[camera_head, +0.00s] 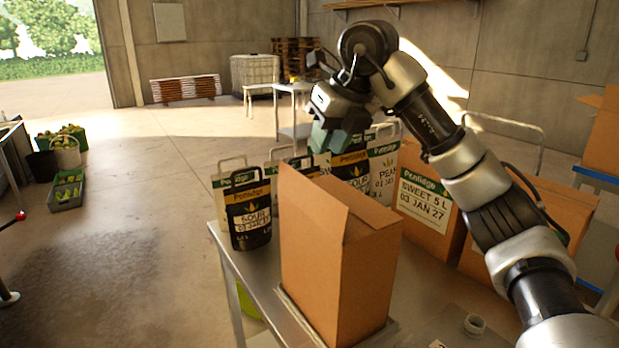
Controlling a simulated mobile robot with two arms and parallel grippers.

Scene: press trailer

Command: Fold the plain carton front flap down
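The plain carton (335,275) stands upright on the metal table, with no label on the sides I see. One flap (312,203) stands raised along its left-hand top edge. The rest of its top (372,222) looks mostly covered by folded flaps, though the raised flap hides part of it. My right gripper (332,135) hangs above and behind the carton, apart from it, with its greenish fingertips pointing down. Whether its fingers are apart is unclear from this angle. My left gripper is out of view.
Labelled juice pouches (249,212) stand close behind the carton on the metal table (250,285). A carton labelled SWEET 5 L (424,205) stands to the right, partly behind my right arm. Open floor lies left of the table.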

